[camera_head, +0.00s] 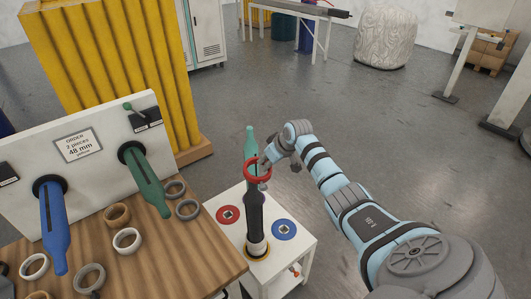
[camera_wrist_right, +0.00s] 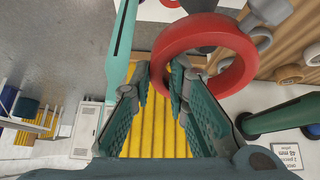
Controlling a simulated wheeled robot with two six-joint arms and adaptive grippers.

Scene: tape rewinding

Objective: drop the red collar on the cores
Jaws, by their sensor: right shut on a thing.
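My right gripper (camera_head: 264,163) is shut on the red collar (camera_head: 250,176), holding its rim beside the green upper end (camera_head: 250,139) of an upright post. In the right wrist view the collar (camera_wrist_right: 243,73) sits at the fingertips (camera_wrist_right: 166,72). The green post end (camera_wrist_right: 120,42) shows outside its opening there, so the collar looks beside the post, not around it. Below, a dark column (camera_head: 254,214) with a white part and a yellow ring (camera_head: 257,256) at its foot stands on a white stand. I cannot tell single cores on it. My left gripper is out of view.
The white stand (camera_head: 295,256) has a red disc (camera_head: 219,214) and a blue disc (camera_head: 276,229) on top. A wooden table (camera_head: 190,254) at left holds several loose rings. Blue (camera_head: 55,230) and green (camera_head: 147,183) pegs jut from a white panel (camera_head: 83,122).

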